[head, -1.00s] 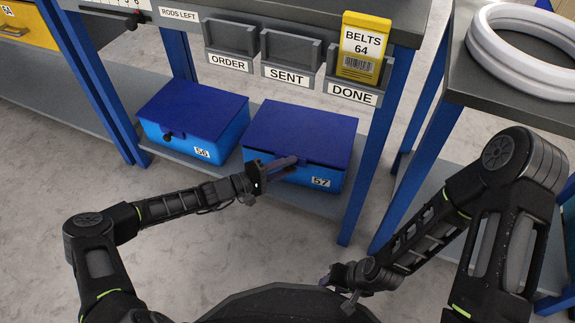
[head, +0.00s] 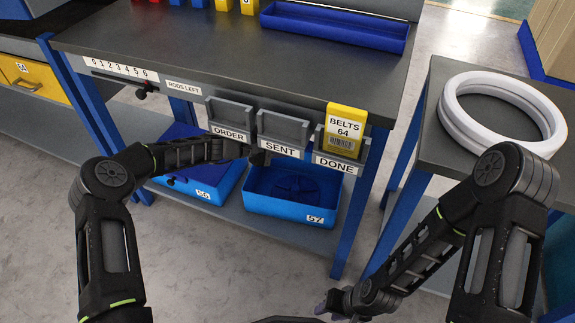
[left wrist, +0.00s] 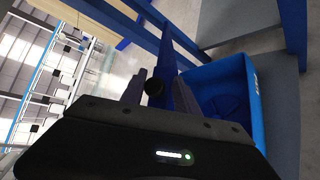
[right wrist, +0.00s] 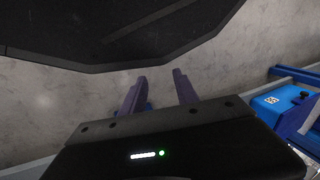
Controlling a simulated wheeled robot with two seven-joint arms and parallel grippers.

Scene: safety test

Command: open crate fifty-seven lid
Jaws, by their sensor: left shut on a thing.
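Crate 57 (head: 290,205) is a bright blue box on the low shelf; its top is uncovered and something dark blue lies inside. It also shows in the left wrist view (left wrist: 250,100). My left gripper (head: 260,157) is above the crate's back left, by the SENT holder. In the left wrist view it is shut on a black knob (left wrist: 153,87) at the edge of the raised dark blue lid (left wrist: 183,100). The lid is mostly hidden in the head view. My right gripper (head: 328,307) is low at the front, empty, its fingers apart in the right wrist view (right wrist: 160,77).
Crate 56 (head: 222,188) stands left of crate 57, its lid down. The ORDER, SENT (head: 283,130) and DONE holders hang from the bench edge above; a yellow BELTS 64 card (head: 344,125) is in DONE. White rings (head: 450,105) lie on the right table (head: 435,150).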

